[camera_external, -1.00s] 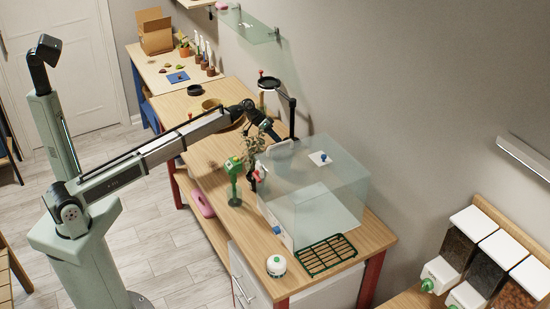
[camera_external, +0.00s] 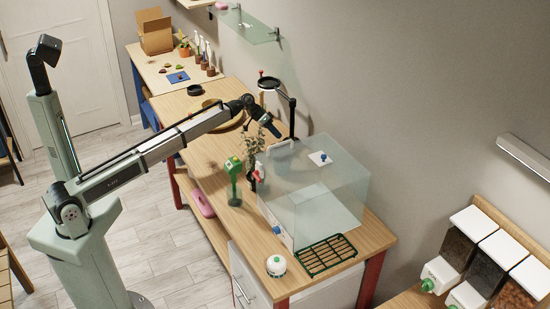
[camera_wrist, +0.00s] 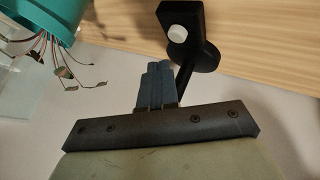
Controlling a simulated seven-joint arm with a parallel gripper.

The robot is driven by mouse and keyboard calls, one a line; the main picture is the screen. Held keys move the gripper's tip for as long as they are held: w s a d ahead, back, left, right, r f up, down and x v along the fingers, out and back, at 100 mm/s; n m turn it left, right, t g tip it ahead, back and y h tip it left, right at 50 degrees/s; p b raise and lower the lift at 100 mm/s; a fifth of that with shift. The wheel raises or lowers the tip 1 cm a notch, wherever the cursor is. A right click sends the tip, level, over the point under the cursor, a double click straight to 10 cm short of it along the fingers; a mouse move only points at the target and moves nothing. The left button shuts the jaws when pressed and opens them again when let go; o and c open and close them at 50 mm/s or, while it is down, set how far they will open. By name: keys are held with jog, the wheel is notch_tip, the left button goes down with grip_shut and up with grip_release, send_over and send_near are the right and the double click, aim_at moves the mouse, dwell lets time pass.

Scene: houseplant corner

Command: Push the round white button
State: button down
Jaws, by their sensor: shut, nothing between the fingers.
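The round white button (camera_wrist: 177,35) is in the wrist view, at the upper middle, on a black plate joined to a round black base (camera_wrist: 201,55). In the external view I cannot make out the button. A black magnifier stand (camera_external: 292,120) rises just behind my gripper there. My gripper (camera_wrist: 158,68) is shut and empty. Its blue-grey fingers show just below and left of the button in the picture, apart from it. In the external view, my gripper (camera_external: 276,132) hangs above the bench, at the back left of the clear case.
A teal pot (camera_wrist: 42,18) with thin trailing stems is at upper left in the wrist view. In the external view, the clear case (camera_external: 330,185), a green tool (camera_external: 233,172) and a leafy plant (camera_external: 252,143) stand nearby. A wide bowl (camera_external: 222,112) lies under my forearm.

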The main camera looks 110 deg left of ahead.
notch_tip(320, 180, up, 5)
jog(key=shift+f, duration=0.2)
dwell(0.3)
